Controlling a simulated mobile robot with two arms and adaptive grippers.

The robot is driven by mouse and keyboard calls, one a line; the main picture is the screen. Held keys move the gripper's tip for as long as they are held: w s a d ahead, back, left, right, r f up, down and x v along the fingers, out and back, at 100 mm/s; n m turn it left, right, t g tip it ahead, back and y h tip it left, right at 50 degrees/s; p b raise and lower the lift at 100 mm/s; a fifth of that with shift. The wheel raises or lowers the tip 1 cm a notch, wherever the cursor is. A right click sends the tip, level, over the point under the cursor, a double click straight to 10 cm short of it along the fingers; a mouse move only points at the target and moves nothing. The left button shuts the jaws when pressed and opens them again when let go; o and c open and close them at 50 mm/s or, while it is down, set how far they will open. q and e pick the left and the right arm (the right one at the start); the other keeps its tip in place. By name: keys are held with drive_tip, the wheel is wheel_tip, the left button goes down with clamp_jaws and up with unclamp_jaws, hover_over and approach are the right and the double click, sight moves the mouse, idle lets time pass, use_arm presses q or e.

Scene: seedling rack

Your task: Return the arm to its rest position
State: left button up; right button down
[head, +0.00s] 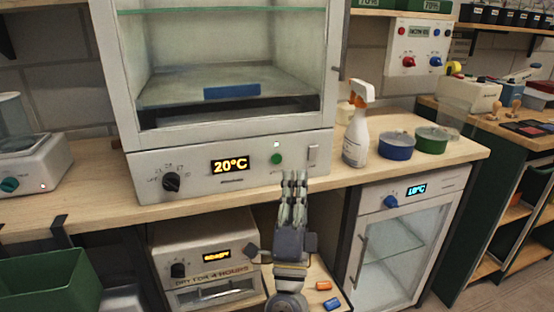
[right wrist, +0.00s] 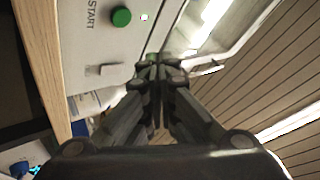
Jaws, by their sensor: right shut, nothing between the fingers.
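My right gripper (head: 294,180) is shut and empty in the head view. It appears in front of the lower panel of a white cabinet (head: 140,165), below its green button (head: 277,159). In the right wrist view the fingers (right wrist: 160,62) come together at their tips, with the green START button (right wrist: 121,17) to their upper left. A small light beside the button is lit. I cannot tell whether the fingertips touch the panel. My left gripper is not in view.
The cabinet stands on a wooden counter (head: 95,205). A spray bottle (head: 356,135), a blue tub (head: 397,146) and a green tub (head: 431,140) stand to its right. Below are a small oven (head: 205,255) and a glass-door fridge (head: 395,250). A green crate (head: 45,280) is at lower left.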

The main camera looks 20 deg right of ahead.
drive_tip(key=shift+a, duration=0.1)
